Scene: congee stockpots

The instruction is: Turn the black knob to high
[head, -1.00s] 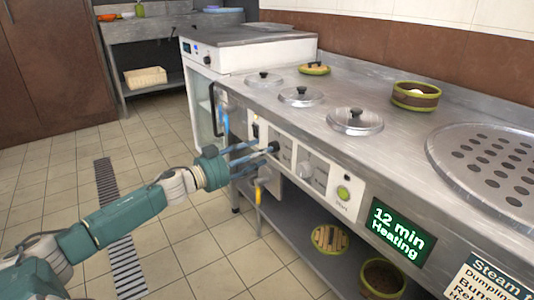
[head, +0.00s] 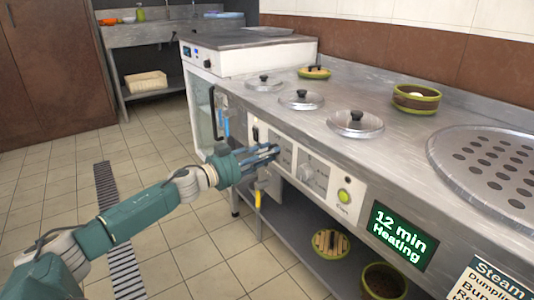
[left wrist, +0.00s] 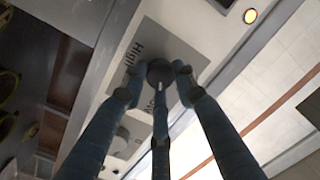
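My left gripper (head: 270,153) is at the front panel of the steel counter. In the left wrist view its fingers (left wrist: 160,80) are bent inward around the black knob (left wrist: 159,71) and look shut on it. A light mark on the knob points down in that picture, toward a partly hidden label. The word "High" shows on the grey plate (left wrist: 137,48) beside the knob. In the head view the fingers hide most or all of this knob. My right gripper is not in view.
A pale knob (head: 306,172) and a green-lit button (head: 344,195) sit to the right on the panel. A green display (head: 399,235) reads "12 min Heating". Several lidded pots (head: 355,123) are set in the counter top (head: 390,85). The tiled floor (head: 160,160) is clear.

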